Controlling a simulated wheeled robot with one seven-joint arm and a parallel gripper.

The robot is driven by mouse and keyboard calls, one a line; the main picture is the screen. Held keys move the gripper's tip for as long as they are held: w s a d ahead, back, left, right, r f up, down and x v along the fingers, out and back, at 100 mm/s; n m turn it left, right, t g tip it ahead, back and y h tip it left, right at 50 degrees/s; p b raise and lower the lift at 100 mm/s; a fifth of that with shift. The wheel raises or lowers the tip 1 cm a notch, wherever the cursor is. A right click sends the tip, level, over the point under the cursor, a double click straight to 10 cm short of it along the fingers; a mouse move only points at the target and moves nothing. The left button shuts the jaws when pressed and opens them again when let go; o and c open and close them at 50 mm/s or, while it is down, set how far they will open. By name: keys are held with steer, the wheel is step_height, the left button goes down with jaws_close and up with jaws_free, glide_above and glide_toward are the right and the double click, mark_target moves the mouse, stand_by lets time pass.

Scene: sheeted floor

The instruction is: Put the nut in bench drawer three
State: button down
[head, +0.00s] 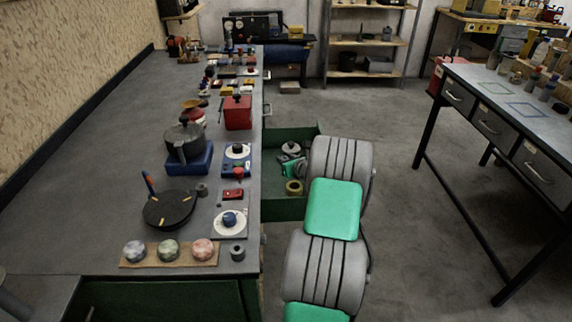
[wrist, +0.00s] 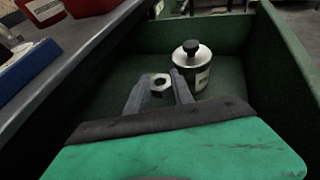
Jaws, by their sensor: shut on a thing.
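The nut (wrist: 160,83) is a small silver hexagonal ring, held between the two grey fingers of my gripper (wrist: 160,78) in the wrist view. My gripper is shut on it, over the inside of an open green drawer (wrist: 285,60). I cannot tell whether the nut touches the drawer floor. In the head view the same drawer (head: 271,182) is pulled out from the right side of the long grey bench (head: 80,150). My arm covers part of the drawer there, and the nut is not clear. No drawer number is readable.
A silver canister with a black knob (wrist: 192,66) stands in the drawer, close right of my fingers. A yellowish roll (head: 294,187) also lies in it. The long bench top is crowded along its right edge. A second bench (head: 500,110) with shut drawers stands right, across clear floor.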

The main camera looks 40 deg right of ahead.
steer(key=shift+f, duration=0.85)
steer(key=shift+f+b, duration=0.3)
steer(key=shift+f, duration=0.25)
steer(key=shift+f, duration=0.1)
steer(key=c, duration=1.1)
jaws_free()
